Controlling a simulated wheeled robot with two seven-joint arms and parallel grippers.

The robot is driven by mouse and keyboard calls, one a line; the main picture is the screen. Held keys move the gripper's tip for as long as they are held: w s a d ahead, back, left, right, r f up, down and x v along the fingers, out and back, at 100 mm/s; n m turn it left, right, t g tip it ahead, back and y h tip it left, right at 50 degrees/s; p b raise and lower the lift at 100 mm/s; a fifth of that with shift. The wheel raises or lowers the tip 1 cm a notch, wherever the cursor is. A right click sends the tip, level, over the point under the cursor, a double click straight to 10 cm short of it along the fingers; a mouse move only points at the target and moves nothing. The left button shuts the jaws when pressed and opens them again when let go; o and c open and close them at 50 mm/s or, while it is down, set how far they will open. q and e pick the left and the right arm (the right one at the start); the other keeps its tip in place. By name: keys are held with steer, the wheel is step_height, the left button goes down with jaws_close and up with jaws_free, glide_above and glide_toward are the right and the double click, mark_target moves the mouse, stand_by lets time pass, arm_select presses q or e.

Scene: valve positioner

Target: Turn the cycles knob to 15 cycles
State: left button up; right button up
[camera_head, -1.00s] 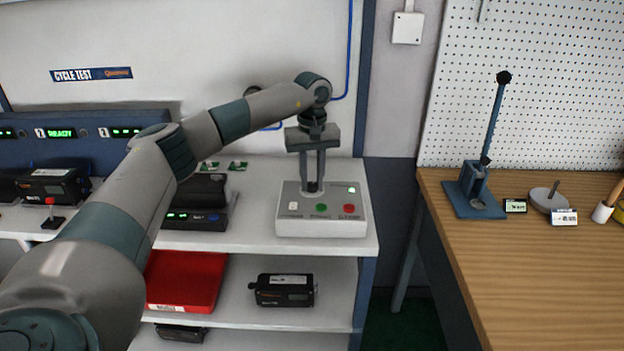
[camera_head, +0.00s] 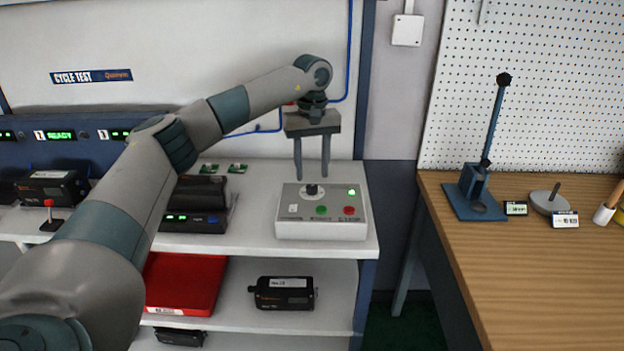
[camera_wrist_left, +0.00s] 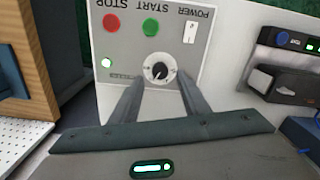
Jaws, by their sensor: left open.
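The cycles knob (camera_head: 312,189) is a small black knob on a pale dial at the top of the grey control box (camera_head: 290,229). In the left wrist view the knob (camera_wrist_left: 157,71) shows a light pointer line, but the dial numbers are too small to read. My left gripper (camera_head: 312,176) points down just above the knob, open and empty, its two fingers apart. In the left wrist view its fingers (camera_wrist_left: 160,90) come in from below, either side of the knob. My right gripper is not in view.
The box also bears a green start button (camera_head: 321,210), a red stop button (camera_head: 349,210), a white power switch (camera_head: 293,208) and a lit green lamp (camera_head: 351,192). A black device (camera_head: 200,215) stands left of the box. A wooden bench (camera_head: 530,260) is at right.

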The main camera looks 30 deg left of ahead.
mark_target(312, 186)
arm_select(q)
step_height(312, 186, up, 13)
steer(key=b, duration=0.1)
steer(key=shift+r, duration=0.15)
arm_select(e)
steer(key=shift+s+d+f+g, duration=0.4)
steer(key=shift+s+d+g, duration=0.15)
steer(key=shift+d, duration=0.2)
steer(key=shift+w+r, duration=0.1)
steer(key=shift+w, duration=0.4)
